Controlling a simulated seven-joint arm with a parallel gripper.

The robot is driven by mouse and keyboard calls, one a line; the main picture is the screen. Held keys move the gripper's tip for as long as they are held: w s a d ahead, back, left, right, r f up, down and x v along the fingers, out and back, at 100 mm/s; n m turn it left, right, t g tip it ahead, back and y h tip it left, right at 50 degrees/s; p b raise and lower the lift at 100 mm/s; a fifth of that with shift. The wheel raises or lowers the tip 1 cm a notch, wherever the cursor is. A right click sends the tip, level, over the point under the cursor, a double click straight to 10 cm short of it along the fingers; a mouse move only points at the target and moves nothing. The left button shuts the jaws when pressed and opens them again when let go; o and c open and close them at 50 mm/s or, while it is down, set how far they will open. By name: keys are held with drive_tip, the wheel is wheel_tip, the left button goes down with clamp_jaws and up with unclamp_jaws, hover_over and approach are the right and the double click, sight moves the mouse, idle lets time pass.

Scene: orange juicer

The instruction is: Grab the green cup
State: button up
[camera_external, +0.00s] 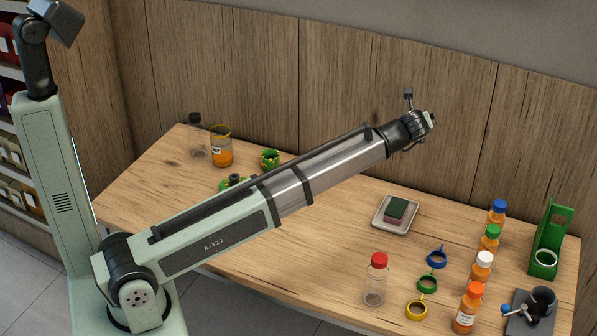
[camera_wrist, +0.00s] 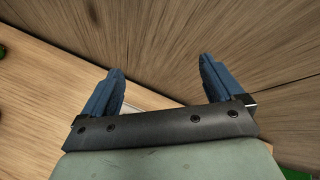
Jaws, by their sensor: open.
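A small green ring-shaped piece with a short handle (camera_external: 428,284), which looks like the green cup, lies on the table at the lower right in the external view. It sits between a similar blue one (camera_external: 437,257) and a yellow one (camera_external: 417,308). My gripper (camera_external: 422,108) is raised well above and behind them, near the wooden wall. In the wrist view its two blue fingers (camera_wrist: 160,70) are spread apart with nothing between them. I cannot identify the green cup in the wrist view.
A red-capped clear bottle (camera_external: 376,281) stands left of the rings, and several juice bottles (camera_external: 481,268) stand right of them. A green stand (camera_external: 547,245) is at the far right. A tray with a sponge (camera_external: 395,214) lies farther back. The table centre is mostly clear.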

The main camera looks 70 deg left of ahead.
drive_tip(key=s+a+n+g+y, duration=0.2)
drive_tip(key=s+a+g+y, duration=0.25)
drive_tip(key=s+a, duration=0.85)
drive_tip(key=n+g+h, duration=0.1)
drive_tip(key=n+g, duration=0.2)
drive_tip(key=g, duration=0.3)
approach(265, 153)
drive_tip(key=x, duration=0.7)
drive_tip(key=shift+w+a+f, duration=0.1)
drive_tip(key=shift+a+f, duration=0.05)
drive_tip(key=shift+c, duration=0.2)
drive_tip(key=c, duration=1)
